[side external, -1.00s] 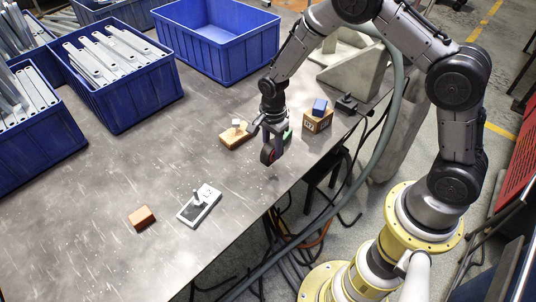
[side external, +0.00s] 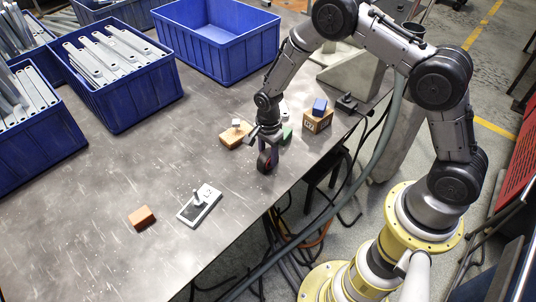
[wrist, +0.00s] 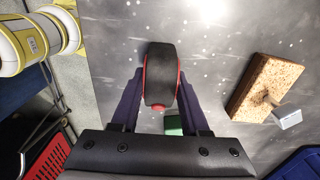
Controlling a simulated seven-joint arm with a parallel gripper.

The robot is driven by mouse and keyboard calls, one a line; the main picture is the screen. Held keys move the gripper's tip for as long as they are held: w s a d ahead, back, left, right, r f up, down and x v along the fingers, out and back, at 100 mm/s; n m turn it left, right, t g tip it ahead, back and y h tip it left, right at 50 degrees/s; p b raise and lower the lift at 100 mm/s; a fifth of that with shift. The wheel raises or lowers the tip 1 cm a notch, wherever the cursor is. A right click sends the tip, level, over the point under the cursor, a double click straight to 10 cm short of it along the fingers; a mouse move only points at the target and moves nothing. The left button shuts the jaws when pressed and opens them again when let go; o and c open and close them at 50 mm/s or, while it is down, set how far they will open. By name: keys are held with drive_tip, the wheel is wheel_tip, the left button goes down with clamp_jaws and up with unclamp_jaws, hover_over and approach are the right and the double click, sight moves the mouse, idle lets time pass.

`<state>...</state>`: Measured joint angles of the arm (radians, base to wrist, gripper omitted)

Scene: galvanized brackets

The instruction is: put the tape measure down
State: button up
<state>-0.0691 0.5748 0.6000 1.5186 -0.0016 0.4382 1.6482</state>
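The tape measure (wrist: 160,62) is black with red sides. In the wrist view it is between my gripper's two fingers, which press on it from both sides. In the side view the tape measure (side external: 265,161) is at the lower end of my gripper (side external: 268,157), low over the grey table (side external: 110,185) near its front edge. I cannot tell whether it touches the tabletop.
A brown block with a grey piece on it (side external: 233,137) and a green block (side external: 287,134) are close by. A wooden cube (side external: 316,123) bears a blue block. A white switch plate (side external: 207,204) and an orange-brown block (side external: 142,217) lie left. Blue bins (side external: 225,55) stand behind.

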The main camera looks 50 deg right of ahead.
drive_tip(key=o, duration=0.3)
drive_tip(key=r, duration=1.4)
drive_tip(key=shift+w, duration=0.3)
wheel_tip(320, 180, up, 10)
drive_tip(key=n+t, duration=0.1)
drive_tip(key=n, duration=0.3)
hover_over(266, 151)
drive_tip(key=s+d, duration=0.1)
drive_tip(key=s, duration=0.4)
drive_tip(key=s+r+n+t, duration=0.1)
drive_tip(key=s+r+n, duration=0.2)
drive_tip(key=s, duration=0.4)
drive_tip(key=s+d+r+n+t, duration=0.1)
drive_tip(key=s+r+n, duration=0.3)
drive_tip(key=s, duration=0.3)
drive_tip(key=s+d+r+n+t, duration=0.1)
drive_tip(key=s+r+n+t, duration=0.1)
drive_tip(key=s+n, duration=0.4)
drive_tip(key=shift+s+d+r, duration=0.1)
drive_tip(key=shift+s+r, duration=0.6)
drive_tip(key=shift+s, duration=0.2)
drive_tip(key=shift+o, duration=0.9)
drive_tip(key=shift+s+f+n, duration=0.1)
drive_tip(key=shift+s+n, duration=0.25)
drive_tip(key=shift+n, duration=0.05)
drive_tip(key=o, duration=0.3)
drive_tip(key=shift+s, duration=0.1)
